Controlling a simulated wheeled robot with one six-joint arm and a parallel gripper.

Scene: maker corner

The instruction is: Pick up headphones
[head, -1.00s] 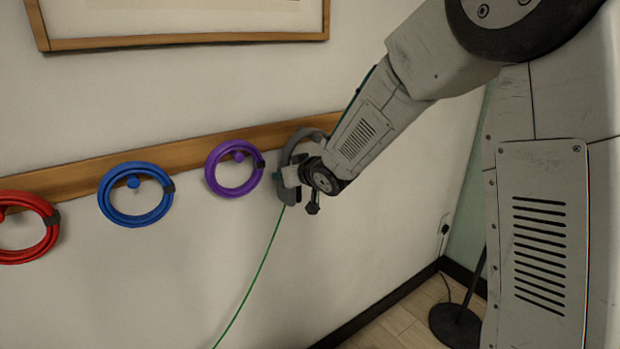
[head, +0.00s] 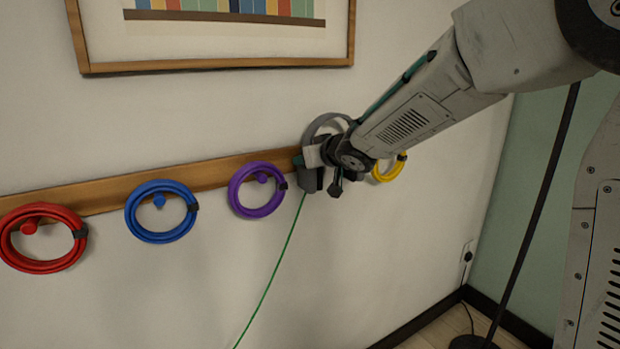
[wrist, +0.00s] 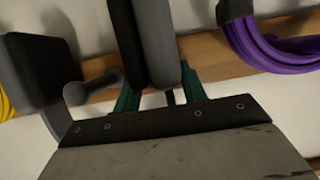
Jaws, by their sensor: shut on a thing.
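The headphones have a grey headband (head: 326,121) and dark ear cups (head: 311,181). They are in front of the wooden rail, right of the purple coil, with the headband rising above the rail. My gripper (head: 305,162) is shut on them, partly hidden by my wrist. In the wrist view two dark padded parts of the headphones (wrist: 153,40) lie between the green fingers of my gripper (wrist: 158,92). A dark block, perhaps another part of them, shows at left. A thin green cable (head: 272,267) hangs below the headphones.
The wooden rail (head: 108,193) on the wall carries red (head: 42,265), blue (head: 160,238), purple (head: 256,212) and yellow (head: 390,174) coils on pegs. A grey peg (wrist: 92,89) shows in the wrist view. A framed picture (head: 215,66) hangs above. A dark stand pole (head: 541,200) is at right.

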